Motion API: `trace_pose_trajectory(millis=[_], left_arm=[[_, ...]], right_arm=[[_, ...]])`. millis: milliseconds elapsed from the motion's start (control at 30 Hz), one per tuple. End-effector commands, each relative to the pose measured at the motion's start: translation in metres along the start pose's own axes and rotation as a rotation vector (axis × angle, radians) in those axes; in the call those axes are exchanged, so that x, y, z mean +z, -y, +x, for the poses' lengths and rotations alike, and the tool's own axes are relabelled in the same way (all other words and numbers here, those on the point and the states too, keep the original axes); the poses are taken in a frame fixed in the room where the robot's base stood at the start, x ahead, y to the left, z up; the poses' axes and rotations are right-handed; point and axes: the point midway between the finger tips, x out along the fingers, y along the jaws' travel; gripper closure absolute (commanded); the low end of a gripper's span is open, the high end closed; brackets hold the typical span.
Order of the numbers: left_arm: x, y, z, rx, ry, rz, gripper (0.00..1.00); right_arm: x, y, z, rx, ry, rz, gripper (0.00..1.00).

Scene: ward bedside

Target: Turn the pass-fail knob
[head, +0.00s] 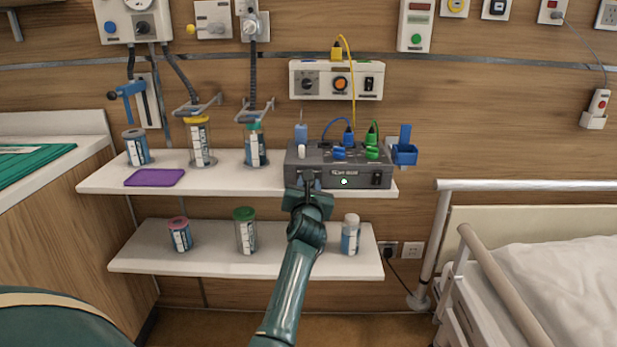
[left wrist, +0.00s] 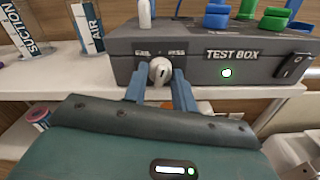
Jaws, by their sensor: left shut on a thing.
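The dark grey test box (head: 330,171) stands on the upper shelf in the head view, with a small lit green lamp (head: 344,181) on its front. In the left wrist view the box (left wrist: 235,72) carries the silver pass-fail knob (left wrist: 160,71) at the left of its front, with a small white label on each side of it, too small to read surely. A dark line on the knob is near upright. My left gripper (head: 309,183) has its blue fingers (left wrist: 160,88) shut on the knob, one at each side. In the head view the gripper hides the knob.
Blue and green plugs (head: 348,138) and a black rocker switch (left wrist: 292,66) are on the box. The upper shelf (head: 225,181) also holds several canisters and a purple pad (head: 154,177). A lower shelf (head: 290,263) holds more containers. A bed rail (head: 520,185) is at right.

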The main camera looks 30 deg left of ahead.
Motion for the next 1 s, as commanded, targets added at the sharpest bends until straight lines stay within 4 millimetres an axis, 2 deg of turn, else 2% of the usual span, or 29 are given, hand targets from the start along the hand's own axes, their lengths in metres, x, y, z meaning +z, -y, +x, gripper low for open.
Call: trace_pose_trajectory(millis=[33, 67, 500, 1000], left_arm=[[0.007, -0.002, 0.0, -0.001, -0.001, 0.046, 0.96], [0.007, -0.002, 0.0, -0.001, 0.0, 0.073, 0.96], [0.005, -0.002, 0.0, 0.0, 0.001, 0.412, 0.96], [0.002, -0.001, 0.001, 0.0, 0.004, 0.557, 0.96]], right_arm=[[-0.013, -0.002, -0.01, 0.016, -0.003, 0.027, 1.0], [-0.017, -0.003, -0.013, 0.021, -0.008, 0.037, 1.0], [-0.004, 0.011, 0.009, -0.023, 0.134, 0.081, 1.0], [0.004, 0.017, 0.014, -0.04, 0.193, 0.097, 1.0]])
